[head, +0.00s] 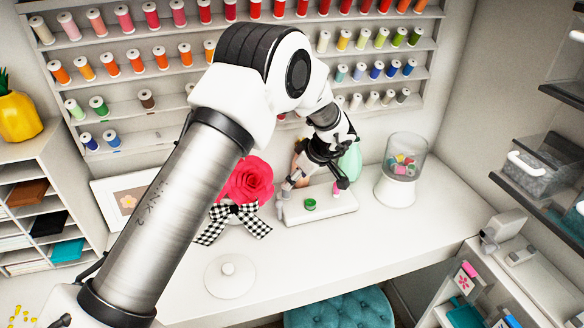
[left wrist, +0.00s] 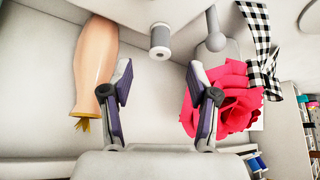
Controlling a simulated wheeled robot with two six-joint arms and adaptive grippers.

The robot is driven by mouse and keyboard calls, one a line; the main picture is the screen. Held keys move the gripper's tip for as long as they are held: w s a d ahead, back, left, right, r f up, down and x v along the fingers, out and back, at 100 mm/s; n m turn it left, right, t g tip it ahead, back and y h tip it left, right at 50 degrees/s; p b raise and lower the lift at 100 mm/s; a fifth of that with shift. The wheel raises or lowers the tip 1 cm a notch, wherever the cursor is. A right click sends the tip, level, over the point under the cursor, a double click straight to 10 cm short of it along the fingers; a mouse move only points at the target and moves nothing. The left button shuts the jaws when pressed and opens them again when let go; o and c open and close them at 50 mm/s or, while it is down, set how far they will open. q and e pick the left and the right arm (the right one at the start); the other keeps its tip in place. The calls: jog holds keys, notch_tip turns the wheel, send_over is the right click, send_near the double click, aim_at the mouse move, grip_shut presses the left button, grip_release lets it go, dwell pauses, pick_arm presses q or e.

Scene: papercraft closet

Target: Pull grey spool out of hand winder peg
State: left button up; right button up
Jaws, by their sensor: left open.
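The grey spool (left wrist: 160,42) shows in the left wrist view, on the underside of the pale winder part at the top, above the gap between my fingers. The hand winder (head: 335,206) has a long white base on the desk, with a green spool (head: 310,204) on it in the head view. My left gripper (head: 315,180) is over the winder. In the left wrist view its two fingers (left wrist: 161,100) are spread with nothing between them, apart from the grey spool. My right gripper is in neither view.
A red paper rose (head: 243,181) with a checked bow is left of the winder. A clear-topped jar (head: 402,170) stands right of it. A flesh-coloured vase-like thing (left wrist: 95,65) is beside the left finger. The desk front is mostly clear around a white round lid (head: 230,276).

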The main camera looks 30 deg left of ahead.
aim_at(286, 192)
pick_arm(q)
jog(key=p+x, duration=0.1)
jog(key=x, duration=0.6)
jog(key=shift+a+f+p, duration=0.1)
jog(key=shift+a+p, duration=0.15)
jog(key=shift+p, duration=0.1)
jog(key=shift+f, duration=0.15)
jog(key=shift+d, duration=0.1)
grip_shut()
jog(key=shift+r+p, duration=2.3)
jog(key=shift+r, duration=0.1)
